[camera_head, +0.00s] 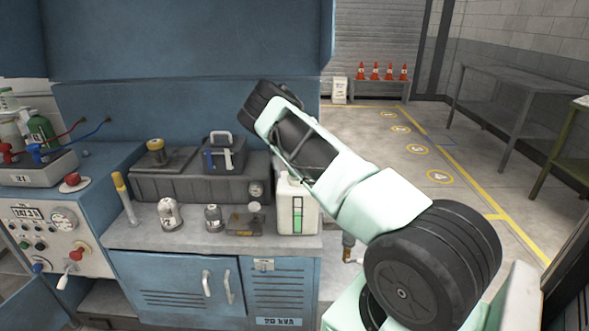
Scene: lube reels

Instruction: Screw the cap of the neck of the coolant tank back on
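A white tank with a green level strip (298,212), which looks like the coolant tank, stands at the right end of the grey worktop. My arm passes in front of its upper right, so I cannot see its neck clearly. A small pale round piece (254,207), possibly the cap, shows at the dark low tray or plate (243,226) just left of the tank. It is too small to be sure. My arm reaches up and left across the view; its gripper does not show.
On the worktop left of the tray stand two small grey canisters (169,214) (213,218) and a yellow-topped stick (123,197). Open floor lies right.

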